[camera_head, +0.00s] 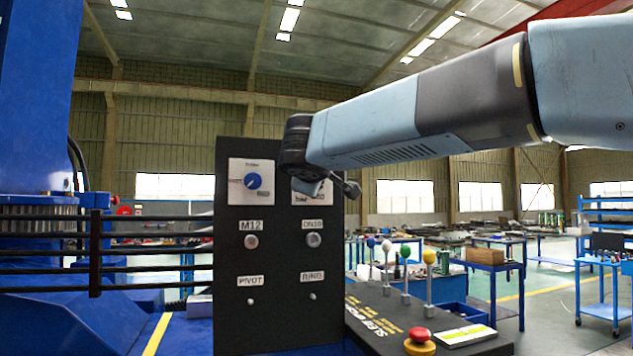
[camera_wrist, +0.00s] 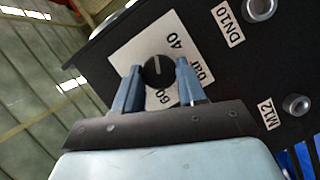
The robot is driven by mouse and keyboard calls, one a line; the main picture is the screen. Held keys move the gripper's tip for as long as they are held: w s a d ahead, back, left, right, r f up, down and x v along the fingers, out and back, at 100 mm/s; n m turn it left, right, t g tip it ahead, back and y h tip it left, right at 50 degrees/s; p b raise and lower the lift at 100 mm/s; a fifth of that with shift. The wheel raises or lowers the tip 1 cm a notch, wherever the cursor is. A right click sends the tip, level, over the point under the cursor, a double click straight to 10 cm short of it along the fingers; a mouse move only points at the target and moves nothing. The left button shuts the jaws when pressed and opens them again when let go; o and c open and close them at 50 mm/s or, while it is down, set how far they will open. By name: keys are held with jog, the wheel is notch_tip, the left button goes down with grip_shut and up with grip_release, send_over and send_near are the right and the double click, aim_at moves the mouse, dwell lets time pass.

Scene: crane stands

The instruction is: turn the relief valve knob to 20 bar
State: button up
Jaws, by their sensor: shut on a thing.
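The relief valve knob (camera_wrist: 158,70) is black and round with a white pointer line, on a white dial plate (camera_wrist: 126,62) in the wrist view. The pointer aims toward the top of that picture, to the left of the "40". "60" and "bar" also show; I cannot read a 20. My gripper (camera_wrist: 160,76) is shut on the knob, one finger on each side. In the head view the dial plate (camera_head: 299,198) is mostly hidden behind my wrist, and the knob does not show.
The black panel (camera_head: 280,245) also bears a blue knob (camera_head: 253,181) on the left and studs labelled M12 (camera_head: 251,241) and DN10 (camera_head: 313,240). A console (camera_head: 385,320) in front carries several coloured-ball levers and a red emergency button (camera_head: 420,337).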

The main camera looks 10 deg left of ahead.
jog(key=n, duration=0.2)
jog(key=n+t, duration=0.1)
jog(key=n, duration=0.1)
jog(key=shift+f+t, duration=0.3)
jog(key=shift+f, duration=0.05)
jog(key=shift+a+f, duration=0.1)
dwell(0.3)
jog(key=o, duration=1)
jog(key=shift+s+r, duration=0.1)
jog(key=shift+r, duration=0.1)
jog(key=s, duration=0.4)
jog(key=s+d, duration=0.1)
jog(key=s, duration=0.4)
jog(key=s+d, duration=0.1)
jog(key=s, duration=0.3)
jog(key=shift+s+d+f, duration=0.1)
jog(key=shift+s+f, duration=0.05)
jog(key=shift+s, duration=0.05)
